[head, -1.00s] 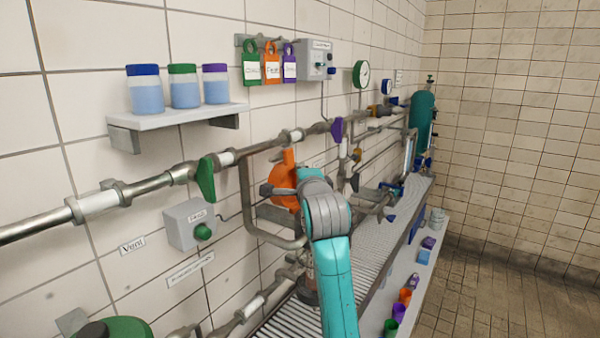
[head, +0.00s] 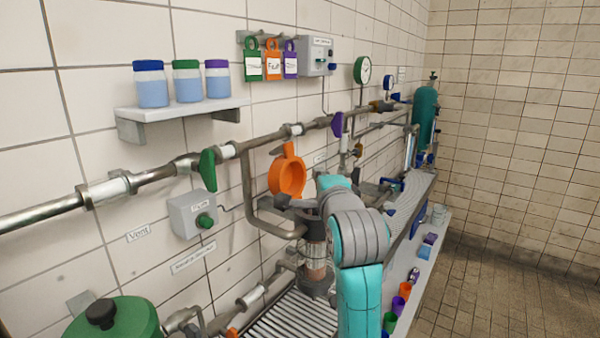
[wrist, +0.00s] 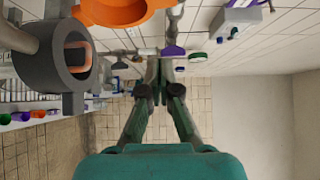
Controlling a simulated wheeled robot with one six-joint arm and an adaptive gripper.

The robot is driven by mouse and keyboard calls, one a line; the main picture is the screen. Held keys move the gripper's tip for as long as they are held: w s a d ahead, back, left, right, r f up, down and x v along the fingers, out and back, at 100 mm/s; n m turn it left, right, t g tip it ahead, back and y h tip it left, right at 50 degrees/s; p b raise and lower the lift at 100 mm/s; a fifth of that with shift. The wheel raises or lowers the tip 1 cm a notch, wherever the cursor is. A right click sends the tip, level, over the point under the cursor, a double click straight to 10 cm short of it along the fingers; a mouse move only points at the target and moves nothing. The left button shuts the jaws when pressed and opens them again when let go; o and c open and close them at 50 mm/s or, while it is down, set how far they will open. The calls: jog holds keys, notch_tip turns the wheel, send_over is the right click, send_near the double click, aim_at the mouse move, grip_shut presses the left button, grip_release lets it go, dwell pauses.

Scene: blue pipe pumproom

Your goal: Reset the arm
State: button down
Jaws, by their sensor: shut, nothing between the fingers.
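My teal and grey arm (head: 358,255) stands at the lower middle of the head view, in front of the pipework. In the wrist view my gripper (wrist: 160,75) is shut, with its two fingers together and nothing between them. In the head view the fingers are hidden or cannot be made out behind the arm's joints. An orange valve handle (head: 288,176) is on the wall side, left of and above my arm; part of it shows at the top of the wrist view (wrist: 118,10). The gripper is apart from it.
A grey hollow cylinder (wrist: 62,52) is close on the left in the wrist view. A vertical pipe fitting (head: 315,255) stands beside my arm. A shelf with jars (head: 180,108), a green valve handle (head: 207,170) and a green lid (head: 115,320) are left. Tiled floor (head: 490,290) is clear at right.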

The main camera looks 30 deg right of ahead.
jog(key=s+a+f+n+y, duration=0.1)
jog(key=a+f+n, duration=0.2)
jog(key=f, duration=0.6)
jog(key=s+a+f+n+y, duration=0.1)
jog(key=s+a+f+n, duration=0.15)
jog(key=f, duration=0.65)
jog(key=s+a+f+n+y, duration=0.1)
jog(key=s+a+f+n, duration=0.3)
jog(key=f, duration=0.4)
jog(key=s+a+f+n+y, duration=0.1)
jog(key=s+a+f+n, duration=0.25)
jog(key=s+f, duration=0.4)
jog(key=s+a+f+n+y, duration=0.1)
jog(key=s+a+f+n, duration=0.15)
jog(key=s, duration=0.45)
jog(key=s+a+f+n+y, duration=0.1)
jog(key=s+a+f+n, duration=0.1)
jog(key=s+f, duration=0.35)
jog(key=s+a+r+n, duration=0.1)
jog(key=s+n, duration=0.1)
jog(key=s, duration=0.7)
jog(key=s+a+r+n+g+y, duration=0.1)
jog(key=s+a+n, duration=0.1)
jog(key=s, duration=0.7)
jog(key=shift+s+n+g+y, duration=0.3)
jog(key=shift+s+n, duration=0.1)
jog(key=shift+n, duration=0.35)
